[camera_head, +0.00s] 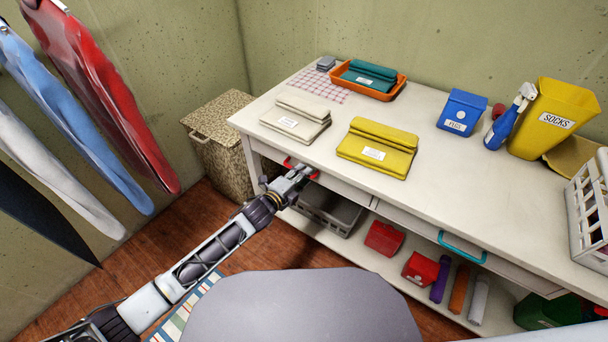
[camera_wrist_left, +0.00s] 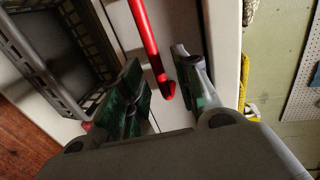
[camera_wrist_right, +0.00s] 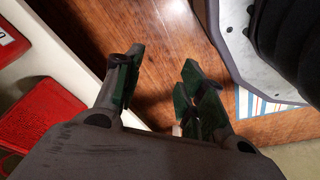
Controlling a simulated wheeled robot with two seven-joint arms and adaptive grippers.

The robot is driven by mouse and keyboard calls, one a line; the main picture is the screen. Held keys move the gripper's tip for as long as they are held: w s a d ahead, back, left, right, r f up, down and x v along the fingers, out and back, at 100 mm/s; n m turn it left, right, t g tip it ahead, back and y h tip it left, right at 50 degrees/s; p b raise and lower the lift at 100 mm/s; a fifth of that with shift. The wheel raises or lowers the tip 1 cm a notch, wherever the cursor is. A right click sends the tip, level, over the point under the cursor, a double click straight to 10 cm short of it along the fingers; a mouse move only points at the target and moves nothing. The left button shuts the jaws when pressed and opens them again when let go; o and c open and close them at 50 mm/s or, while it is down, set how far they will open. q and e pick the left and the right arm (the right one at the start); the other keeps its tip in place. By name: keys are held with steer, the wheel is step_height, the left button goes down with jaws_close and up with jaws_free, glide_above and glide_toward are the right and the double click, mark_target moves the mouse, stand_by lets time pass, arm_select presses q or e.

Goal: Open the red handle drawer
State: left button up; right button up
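The red handle (camera_head: 301,168) is on the drawer front (camera_head: 340,188) at the left end of the white table, just under the tabletop. My left gripper (camera_head: 296,177) is at this handle in the head view and partly covers it. In the left wrist view the red handle (camera_wrist_left: 149,45) runs between the open fingers of my left gripper (camera_wrist_left: 158,88), with gaps beside it. The drawer looks shut. My right gripper (camera_wrist_right: 158,80) shows only in its wrist view, open and empty above the wooden floor.
A grey crate (camera_head: 329,211) sits on the shelf below the red-handled drawer. Another drawer has a teal handle (camera_head: 461,248). Red boxes (camera_head: 384,238) stand on the lower shelf. A wicker hamper (camera_head: 222,146) stands left of the table, and clothes hang (camera_head: 105,95) at the far left.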

arm_select(q)
steer(key=shift+x, duration=0.9)
jaws_close()
